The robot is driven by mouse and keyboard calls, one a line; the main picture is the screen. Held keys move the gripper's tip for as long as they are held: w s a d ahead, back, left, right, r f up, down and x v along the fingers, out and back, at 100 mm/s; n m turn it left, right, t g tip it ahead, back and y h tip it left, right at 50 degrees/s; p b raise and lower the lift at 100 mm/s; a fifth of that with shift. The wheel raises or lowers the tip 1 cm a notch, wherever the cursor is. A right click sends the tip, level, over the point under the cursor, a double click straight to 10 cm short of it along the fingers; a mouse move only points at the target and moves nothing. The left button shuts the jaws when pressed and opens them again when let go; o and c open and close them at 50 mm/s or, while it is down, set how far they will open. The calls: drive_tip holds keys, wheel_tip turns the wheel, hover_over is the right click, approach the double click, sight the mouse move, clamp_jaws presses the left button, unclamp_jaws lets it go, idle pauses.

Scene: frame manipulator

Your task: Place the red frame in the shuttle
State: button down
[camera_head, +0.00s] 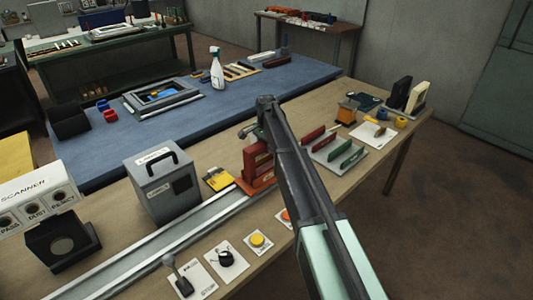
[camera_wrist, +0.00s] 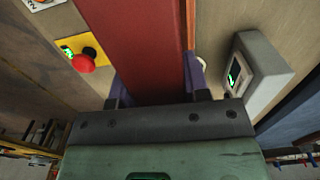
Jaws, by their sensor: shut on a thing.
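The red frame (camera_wrist: 148,45) fills the middle of the wrist view as a dark red slab. My gripper (camera_wrist: 157,85) is shut on it, with one purple finger on each side. In the head view, my gripper (camera_head: 258,135) is above the shuttle, partly hidden by my arm. The red frame (camera_head: 257,158) shows upright below it, over the orange-red shuttle (camera_head: 262,182) on the rail. Whether the frame touches the shuttle's bottom cannot be told.
The metal rail (camera_head: 175,245) runs along the bench beside a grey box (camera_head: 162,188). A rack (camera_head: 334,150) with red and green pieces stands to the right. Buttons and a lever (camera_head: 177,277) line the front edge. A red button (camera_wrist: 86,60) shows in the wrist view.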

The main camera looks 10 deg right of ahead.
drive_tip(key=shift+r, duration=0.15)
drive_tip(key=shift+f, duration=0.2)
drive_tip(key=c, duration=0.6)
unclamp_jaws()
drive_tip(key=shift+r, duration=0.15)
